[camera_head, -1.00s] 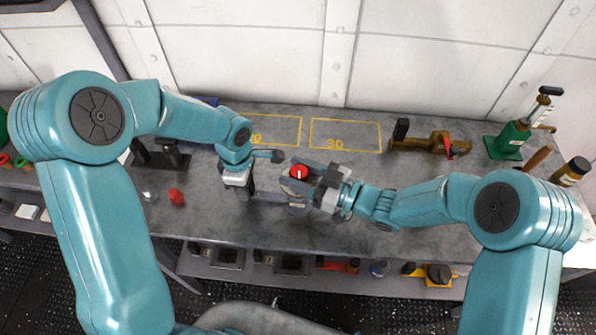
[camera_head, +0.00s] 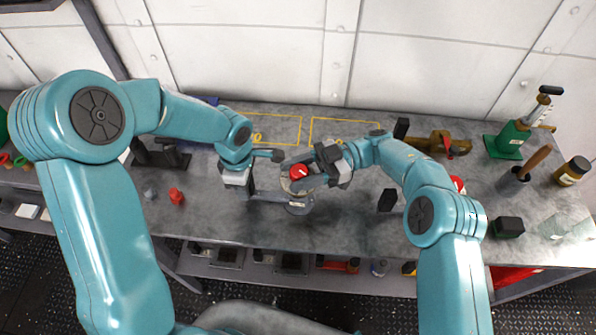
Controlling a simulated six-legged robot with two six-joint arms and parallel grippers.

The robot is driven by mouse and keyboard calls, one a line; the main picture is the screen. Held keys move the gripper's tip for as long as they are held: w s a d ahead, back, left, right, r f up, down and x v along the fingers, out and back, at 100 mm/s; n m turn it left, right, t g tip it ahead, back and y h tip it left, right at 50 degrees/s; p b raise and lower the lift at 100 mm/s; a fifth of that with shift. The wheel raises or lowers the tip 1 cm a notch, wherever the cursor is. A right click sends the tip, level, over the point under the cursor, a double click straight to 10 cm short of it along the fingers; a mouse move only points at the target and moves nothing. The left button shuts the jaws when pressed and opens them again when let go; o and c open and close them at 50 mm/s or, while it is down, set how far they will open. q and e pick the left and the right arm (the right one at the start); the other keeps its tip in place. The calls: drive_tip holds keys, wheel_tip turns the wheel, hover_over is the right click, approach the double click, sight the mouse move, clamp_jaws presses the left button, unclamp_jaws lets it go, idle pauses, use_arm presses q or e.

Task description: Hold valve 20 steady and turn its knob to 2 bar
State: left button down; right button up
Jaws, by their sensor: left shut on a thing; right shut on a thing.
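The valve (camera_head: 298,208) stands upright on the grey bench with a red knob (camera_head: 299,171) on top. A white mark on the knob lies at a slant; its scale is too small to read. My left gripper (camera_head: 252,192) is shut on the valve's side pipe (camera_head: 270,197), left of the body. My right gripper (camera_head: 300,174) is shut on the red knob, one finger behind it and one in front. The fingers hide parts of the knob's rim and the valve's upper body.
Yellow outlined areas (camera_head: 271,130) are on the back of the bench. A brass fitting (camera_head: 437,143), a green-based tool (camera_head: 510,138), a mortar-like cup (camera_head: 514,180) and a jar (camera_head: 572,171) stand right. A small red part (camera_head: 176,196) lies left. The front middle is clear.

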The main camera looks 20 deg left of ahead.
drive_tip(key=shift+r+n+g+h, duration=0.1)
drive_tip(key=shift+n+g+h, duration=0.6)
drive_tip(key=shift+g+h, duration=0.1)
drive_tip(key=o, duration=1)
drive_tip(key=shift+m+t+y, duration=0.3)
drive_tip(key=shift+t+y, duration=0.1)
drive_tip(key=shift+y, duration=0.1)
